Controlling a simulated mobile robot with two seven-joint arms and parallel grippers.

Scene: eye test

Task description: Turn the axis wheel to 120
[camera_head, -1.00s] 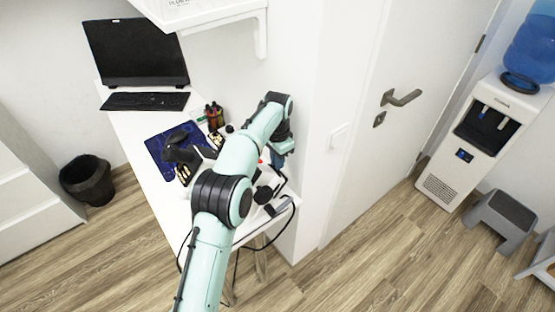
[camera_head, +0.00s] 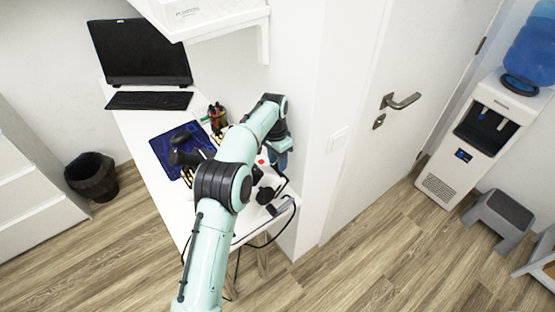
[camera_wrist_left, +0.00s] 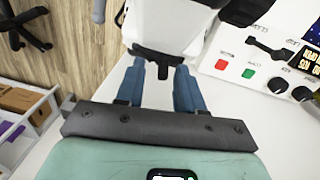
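My left gripper (camera_wrist_left: 160,88) has two blue fingers, apart with a clear gap between them. A black bar-like part (camera_wrist_left: 158,56) on a white machine body (camera_wrist_left: 170,22) lies at the fingertips; whether they touch it is unclear. In the head view my left gripper (camera_head: 281,160) points down at the desk's right end, partly behind its wrist. A white control panel (camera_wrist_left: 232,62) has a red button, a green button and black knobs (camera_wrist_left: 277,85). I cannot tell which part is the axis wheel, and no 120 mark is readable. My right gripper is not in view.
A wall shelf (camera_head: 215,22) hangs above. A door (camera_head: 420,75) and water dispenser (camera_head: 465,140) stand right.

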